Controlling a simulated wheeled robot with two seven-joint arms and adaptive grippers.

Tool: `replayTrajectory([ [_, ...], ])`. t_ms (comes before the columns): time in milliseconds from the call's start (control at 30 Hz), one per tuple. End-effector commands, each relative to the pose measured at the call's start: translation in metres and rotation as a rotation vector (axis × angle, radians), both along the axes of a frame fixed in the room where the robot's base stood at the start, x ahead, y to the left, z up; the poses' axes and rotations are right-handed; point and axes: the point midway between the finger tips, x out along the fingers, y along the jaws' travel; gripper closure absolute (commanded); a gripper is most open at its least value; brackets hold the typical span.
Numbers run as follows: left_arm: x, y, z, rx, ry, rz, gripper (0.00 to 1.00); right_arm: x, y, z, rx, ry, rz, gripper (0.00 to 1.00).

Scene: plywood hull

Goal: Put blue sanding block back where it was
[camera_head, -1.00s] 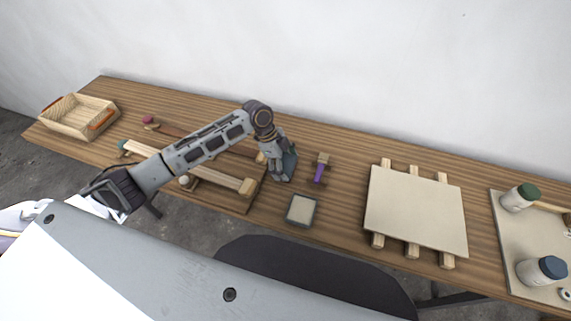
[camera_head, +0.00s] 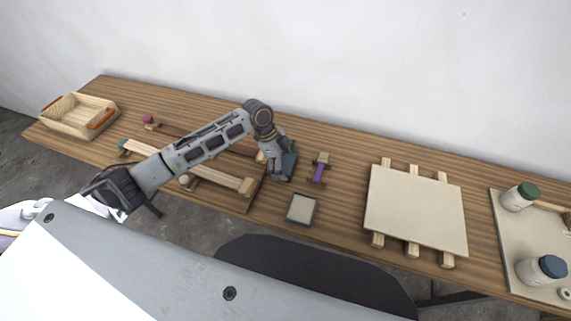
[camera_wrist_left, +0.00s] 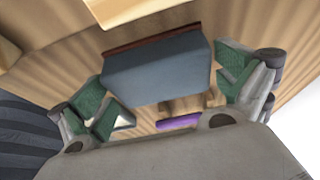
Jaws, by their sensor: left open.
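The blue sanding block (camera_head: 290,162) is at the left gripper's fingers, on or just above the bench, mostly beside and behind them in the head view. In the left wrist view the block (camera_wrist_left: 158,72) is a blue-grey slab with a reddish-brown edge, lying between the two green-padded fingers. My left gripper (camera_head: 280,172) is open, its fingers to either side of the block, with a visible gap at the right finger. Whether the left finger touches it I cannot tell. My right gripper is out of view.
A dark-rimmed tray with a pale face (camera_head: 301,209) lies near the front edge. A purple-handled tool (camera_head: 319,172) lies right of the gripper. A wooden frame (camera_head: 205,178) is left of it. A pale board on battens (camera_head: 415,210) and jars (camera_head: 540,270) stand farther right.

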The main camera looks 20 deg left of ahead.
Motion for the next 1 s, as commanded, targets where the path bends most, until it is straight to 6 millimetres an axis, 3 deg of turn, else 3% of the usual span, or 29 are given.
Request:
replayTrajectory([
  [267,0.001,0.009,0.021,0.001,-0.002,0.002,0.00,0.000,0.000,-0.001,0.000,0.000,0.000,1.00],
  [700,0.002,0.034,0.081,0.001,-0.003,0.001,0.00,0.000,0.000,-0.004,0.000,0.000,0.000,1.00],
  [1000,0.002,0.044,0.108,-0.001,-0.001,0.000,0.00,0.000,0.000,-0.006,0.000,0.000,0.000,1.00],
])
